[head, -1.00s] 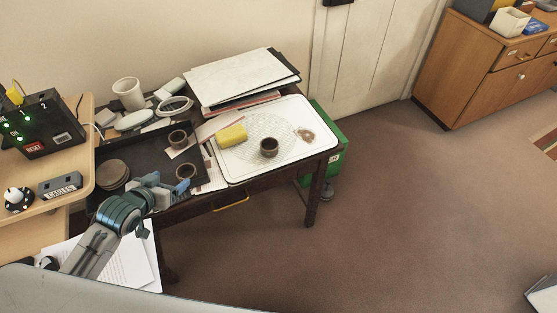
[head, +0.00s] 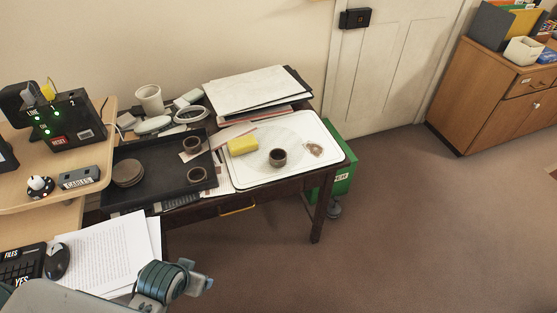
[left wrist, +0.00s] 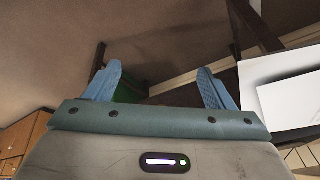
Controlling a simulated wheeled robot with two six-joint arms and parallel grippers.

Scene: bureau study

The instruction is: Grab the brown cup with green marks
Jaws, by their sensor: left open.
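Three small brown cups show in the head view. One cup (head: 278,158) stands upright on the white tray. The other two, an upper cup (head: 192,145) and a lower cup (head: 196,175), are on the black tray to its left. At this size I cannot tell which one bears green marks. My left gripper (head: 207,281) is low in the head view, in front of the desk and well away from the cups. In the left wrist view its blue fingers (left wrist: 159,82) are apart with nothing between them. No cup shows there. My right gripper is out of view.
The white tray (head: 238,181) also holds a yellow sponge (head: 242,145). The black tray (head: 153,191) holds round brown discs (head: 127,173). A white cup (head: 149,98) and stacked boards (head: 256,88) stand behind. A green bin (head: 343,180) is right of the desk. Floor right is clear.

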